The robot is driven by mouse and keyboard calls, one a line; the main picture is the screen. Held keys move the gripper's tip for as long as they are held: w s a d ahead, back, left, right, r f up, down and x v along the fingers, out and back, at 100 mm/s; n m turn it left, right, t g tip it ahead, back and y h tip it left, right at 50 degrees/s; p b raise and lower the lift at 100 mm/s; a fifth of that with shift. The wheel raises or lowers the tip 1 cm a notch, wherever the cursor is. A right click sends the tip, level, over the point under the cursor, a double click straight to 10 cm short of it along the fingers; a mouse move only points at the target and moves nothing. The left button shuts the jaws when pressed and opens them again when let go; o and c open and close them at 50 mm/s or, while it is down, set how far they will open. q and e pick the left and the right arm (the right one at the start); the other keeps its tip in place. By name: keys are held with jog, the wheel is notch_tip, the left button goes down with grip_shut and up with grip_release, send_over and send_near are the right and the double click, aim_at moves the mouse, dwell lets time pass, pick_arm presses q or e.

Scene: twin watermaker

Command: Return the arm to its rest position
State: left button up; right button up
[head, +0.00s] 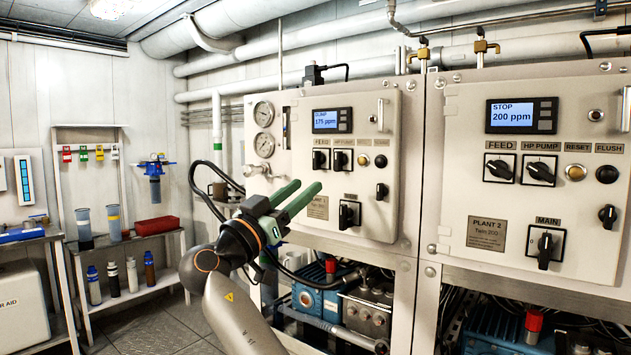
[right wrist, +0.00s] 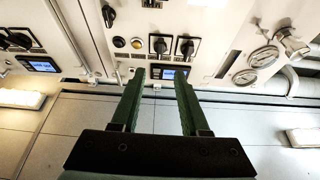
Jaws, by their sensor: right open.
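My right arm reaches up from the bottom of the head view. Its green-fingered gripper (head: 302,198) is in front of the lower left part of the left control panel (head: 375,115). The two fingers are apart with nothing between them. In the right wrist view the same gripper (right wrist: 158,95) shows its fingers spread and empty, with the panel face beyond. I cannot tell the exact gap between fingertips and panel. My left gripper is not in view.
The right panel (head: 460,190) reads STOP, 200 ppm; the left display (head: 332,120) reads 175 ppm. Pumps and hoses (head: 335,300) sit below the panels. A shelf with bottles and a red bin (head: 157,225) stands at left. Tiled floor (head: 150,325) is open left of my arm.

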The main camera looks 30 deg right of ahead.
jog(key=shift+s+a+f, duration=0.25)
jog(key=shift+a, duration=0.3)
